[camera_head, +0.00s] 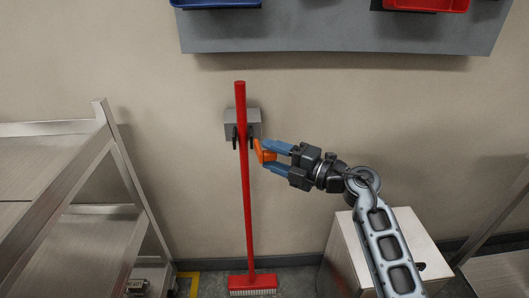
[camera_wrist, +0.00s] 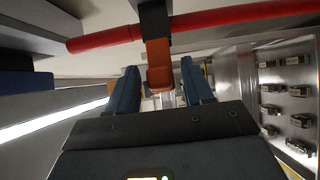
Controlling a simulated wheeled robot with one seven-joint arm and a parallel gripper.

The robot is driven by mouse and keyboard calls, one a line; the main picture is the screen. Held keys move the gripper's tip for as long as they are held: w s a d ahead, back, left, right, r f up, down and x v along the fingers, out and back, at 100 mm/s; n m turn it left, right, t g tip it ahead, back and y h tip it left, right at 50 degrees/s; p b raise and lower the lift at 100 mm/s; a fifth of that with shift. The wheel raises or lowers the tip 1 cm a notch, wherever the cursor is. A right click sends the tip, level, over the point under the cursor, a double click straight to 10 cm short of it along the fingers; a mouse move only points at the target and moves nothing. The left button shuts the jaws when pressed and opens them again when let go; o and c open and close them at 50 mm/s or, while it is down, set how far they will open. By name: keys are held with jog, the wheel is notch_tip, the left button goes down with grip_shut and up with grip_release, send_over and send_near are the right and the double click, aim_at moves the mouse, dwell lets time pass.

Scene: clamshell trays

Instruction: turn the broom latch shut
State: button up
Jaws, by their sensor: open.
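The red broom (camera_head: 246,200) stands upright against the wall, its bristle head (camera_head: 252,283) at the floor. Its handle sits in front of a grey wall bracket (camera_head: 230,124) with dark prongs on either side. The orange latch (camera_head: 264,151) juts out to the right of the handle, angled downward. My gripper (camera_head: 270,157) comes from the right, with its blue fingers around the latch end. In the wrist view the orange latch (camera_wrist: 159,62) lies between the two open fingers, with visible gaps on both sides. The red handle (camera_wrist: 105,40) crosses beyond it.
A metal shelf rack (camera_head: 70,190) stands at the left. A pale cabinet (camera_head: 345,250) stands below my arm. A grey wall shelf (camera_head: 330,30) with a blue tray (camera_head: 215,3) and a red tray (camera_head: 425,5) hangs above. The wall between is clear.

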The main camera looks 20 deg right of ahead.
jog(key=shift+x, duration=1.35)
jog(key=shift+c, duration=0.4)
grip_shut()
